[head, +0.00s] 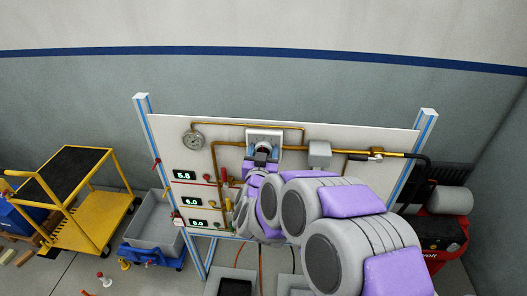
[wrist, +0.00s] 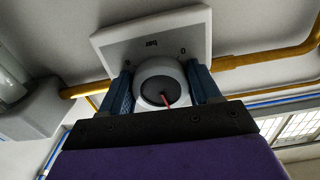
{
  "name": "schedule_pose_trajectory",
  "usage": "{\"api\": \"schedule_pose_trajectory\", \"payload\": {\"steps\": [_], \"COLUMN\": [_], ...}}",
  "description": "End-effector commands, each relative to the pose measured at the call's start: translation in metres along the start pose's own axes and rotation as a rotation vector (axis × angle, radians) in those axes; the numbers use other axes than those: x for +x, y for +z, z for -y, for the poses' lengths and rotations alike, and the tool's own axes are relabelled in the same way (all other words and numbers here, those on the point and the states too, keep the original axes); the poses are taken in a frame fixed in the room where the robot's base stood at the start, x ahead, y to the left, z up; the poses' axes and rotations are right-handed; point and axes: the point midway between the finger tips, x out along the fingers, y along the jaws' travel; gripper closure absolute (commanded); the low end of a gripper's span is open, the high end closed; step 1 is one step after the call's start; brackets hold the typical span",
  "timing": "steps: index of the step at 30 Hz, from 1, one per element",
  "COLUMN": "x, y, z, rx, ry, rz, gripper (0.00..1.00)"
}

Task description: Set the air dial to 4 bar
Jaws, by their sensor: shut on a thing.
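The air dial (wrist: 160,84) is a round grey knob with a dark face and a red pointer line. In the head view the plate (head: 264,134) is on the upper middle of the white panel. My gripper (wrist: 161,90) is shut on the dial, with one blue-grey finger on each side of it. In the head view my gripper (head: 263,155) is at the dial and my arm hides much of the panel's lower right. The dial's other scale numbers are not readable.
A yellow cart (head: 100,205) and a grey bin (head: 155,218) stand at left, a red machine (head: 440,232) at right.

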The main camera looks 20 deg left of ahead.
Motion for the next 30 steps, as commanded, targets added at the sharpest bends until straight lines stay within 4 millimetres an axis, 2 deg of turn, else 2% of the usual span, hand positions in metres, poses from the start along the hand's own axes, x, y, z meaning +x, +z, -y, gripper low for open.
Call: {"api": "schedule_pose_trajectory", "payload": {"steps": [6,15,16,22,30], "x": [-0.0004,-0.0002,-0.0002,-0.0009,-0.0016], "y": [0.0017,0.0019,0.0019,0.0006,-0.0008], "z": [0.0015,0.0014,0.0013,0.0009,-0.0019], "rx": [0.134,0.145,0.145,0.145,0.147], "ry": [-0.003,-0.003,-0.003,-0.002,-0.001], "rz": [0.005,0.005,0.005,0.003,0.001], "gripper": [0.68,0.68,0.35,0.16,0.16]}}
